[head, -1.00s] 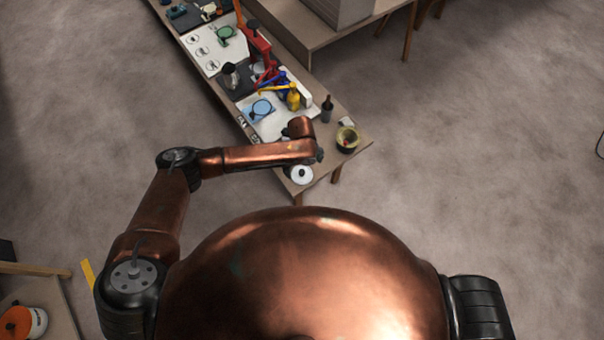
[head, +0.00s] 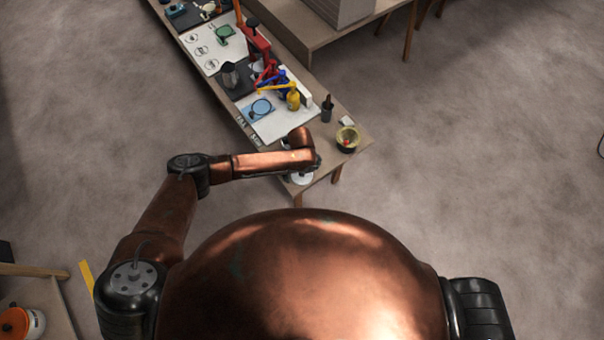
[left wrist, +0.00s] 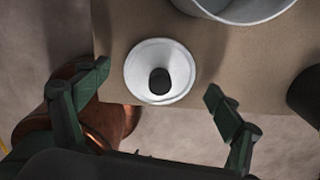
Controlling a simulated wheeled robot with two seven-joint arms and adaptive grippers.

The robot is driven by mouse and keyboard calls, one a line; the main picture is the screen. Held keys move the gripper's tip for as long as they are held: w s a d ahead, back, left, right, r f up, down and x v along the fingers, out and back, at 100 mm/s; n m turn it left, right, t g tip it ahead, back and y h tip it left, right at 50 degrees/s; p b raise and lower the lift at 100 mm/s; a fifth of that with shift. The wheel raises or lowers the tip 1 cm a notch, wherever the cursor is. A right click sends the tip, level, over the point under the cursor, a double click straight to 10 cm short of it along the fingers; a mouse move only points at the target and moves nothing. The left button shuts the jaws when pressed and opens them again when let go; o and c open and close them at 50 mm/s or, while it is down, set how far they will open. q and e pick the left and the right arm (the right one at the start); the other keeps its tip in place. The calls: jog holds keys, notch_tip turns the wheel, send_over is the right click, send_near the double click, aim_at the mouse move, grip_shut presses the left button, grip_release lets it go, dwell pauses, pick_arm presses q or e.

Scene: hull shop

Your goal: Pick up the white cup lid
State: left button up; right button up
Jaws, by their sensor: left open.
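The white cup lid (left wrist: 160,55) is round with a black knob. It lies on the tan bench top in the left wrist view. In the head view the lid (head: 302,180) is near the bench's near end, partly hidden under my left wrist. My left gripper (left wrist: 156,79) is open, with one dark green finger to each side of the lid in the picture. Nothing is between the fingers in their grip, and I cannot tell the height gap. In the head view its fingers are hidden below the wrist. My right gripper is not in view.
A white round vessel (left wrist: 240,12) stands close to the lid, cut by the top edge. A dark object (left wrist: 306,92) is at the right. The bench edge is near the lid.

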pick_arm(q)
jog(key=c, duration=1.2)
